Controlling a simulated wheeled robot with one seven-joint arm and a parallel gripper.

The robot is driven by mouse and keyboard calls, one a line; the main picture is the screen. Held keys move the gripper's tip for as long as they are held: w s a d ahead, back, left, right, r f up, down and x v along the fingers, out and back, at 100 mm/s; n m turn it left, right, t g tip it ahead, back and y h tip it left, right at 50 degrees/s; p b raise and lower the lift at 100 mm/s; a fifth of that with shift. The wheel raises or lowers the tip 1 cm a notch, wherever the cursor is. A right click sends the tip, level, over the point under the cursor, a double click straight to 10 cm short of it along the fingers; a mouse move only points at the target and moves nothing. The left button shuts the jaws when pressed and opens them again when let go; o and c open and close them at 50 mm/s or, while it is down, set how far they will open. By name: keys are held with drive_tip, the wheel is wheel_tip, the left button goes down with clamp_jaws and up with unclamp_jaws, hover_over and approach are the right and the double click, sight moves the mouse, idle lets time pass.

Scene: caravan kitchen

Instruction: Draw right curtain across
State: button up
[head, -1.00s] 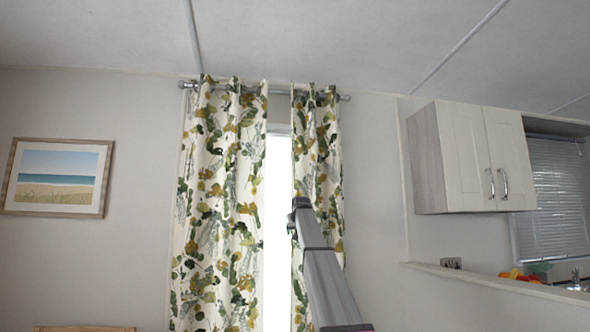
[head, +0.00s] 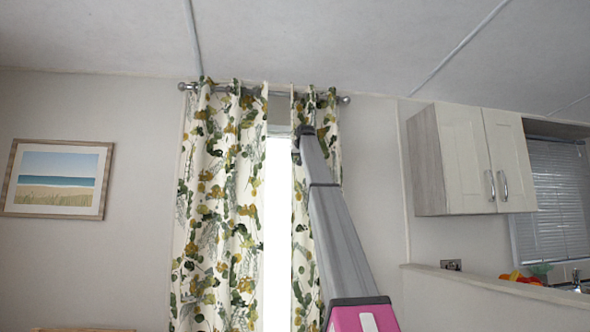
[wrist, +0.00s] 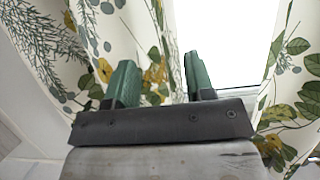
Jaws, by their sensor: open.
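The right curtain (head: 328,120) is cream with green and yellow leaves and hangs bunched at the right end of the rod. My arm rises in front of it in the head view, with my gripper (head: 307,131) high up near its inner edge, and hides part of it. In the wrist view my gripper (wrist: 160,66) is open, with two green fingers apart. Patterned cloth (wrist: 148,45) and its edge beside the bright window show between and behind the fingers. I cannot tell whether the fingers touch the cloth.
The metal rod (head: 278,94) runs above both. A wall cabinet (head: 470,160) is at the right, a framed beach picture (head: 56,178) at the left.

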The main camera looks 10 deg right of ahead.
sight(295, 166)
drive_tip(key=x, duration=0.9)
drive_tip(key=shift+a, duration=0.1)
clamp_jaws()
